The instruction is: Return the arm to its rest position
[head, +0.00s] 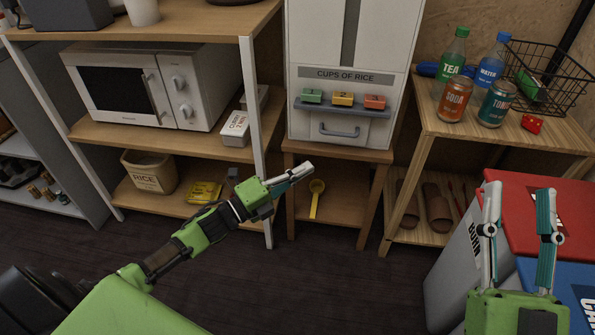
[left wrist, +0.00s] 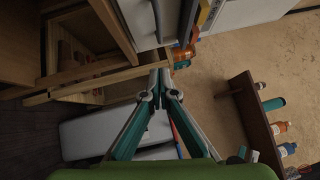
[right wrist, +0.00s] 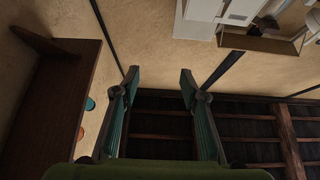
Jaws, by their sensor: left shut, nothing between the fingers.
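My left gripper (head: 300,174) is at the middle of the head view, in front of the rice dispenser's stand. It is shut with nothing in it, and its fingertips also meet in the left wrist view (left wrist: 160,78). My right gripper (head: 520,195) is at the lower right of the head view, over the red and blue bins. Its fingers stand apart and empty, which also shows in the right wrist view (right wrist: 158,80).
The rice dispenser (head: 350,90) with three coloured buttons stands behind my left gripper. A shelf with a microwave (head: 140,85) is at left. A wooden table (head: 440,125) at right holds bottles, cans and a wire basket (head: 555,75). Bins (head: 520,210) stand below my right gripper.

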